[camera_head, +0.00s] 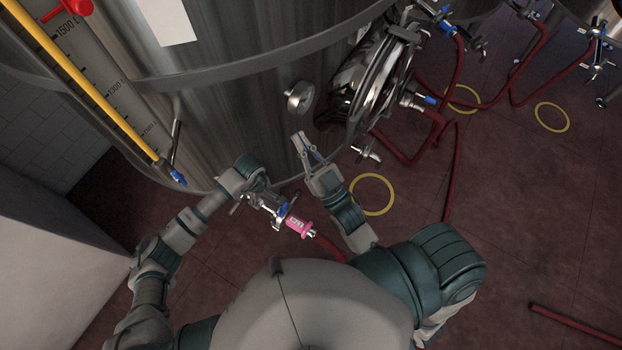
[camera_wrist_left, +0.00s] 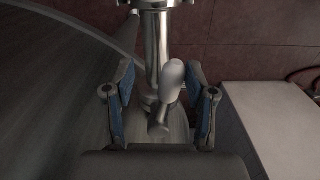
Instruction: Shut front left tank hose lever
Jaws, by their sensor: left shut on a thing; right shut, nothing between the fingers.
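The front tank (camera_head: 230,110) fills the upper left of the head view. At its foot is a metal outlet valve with a pink-tagged coupling (camera_head: 297,225) on a red hose (camera_head: 330,246). My left gripper (camera_head: 262,198) is at this valve, its fingers partly hidden. In the left wrist view, the pale, round-ended hose lever (camera_wrist_left: 172,76) lies between the blue-padded fingers, in front of a shiny metal pipe (camera_wrist_left: 156,45). The left gripper is shut on the lever; finger contact is unclear. My right gripper (camera_head: 304,147) is shut and empty, above and right of the valve, near the tank wall.
A round steel hatch (camera_head: 385,75) and a hand knob (camera_head: 300,97) stick out from the tank near my right gripper. A yellow level gauge (camera_head: 90,85) is at left. Red hoses (camera_head: 448,165) and yellow rings (camera_head: 372,194) lie on the floor at right.

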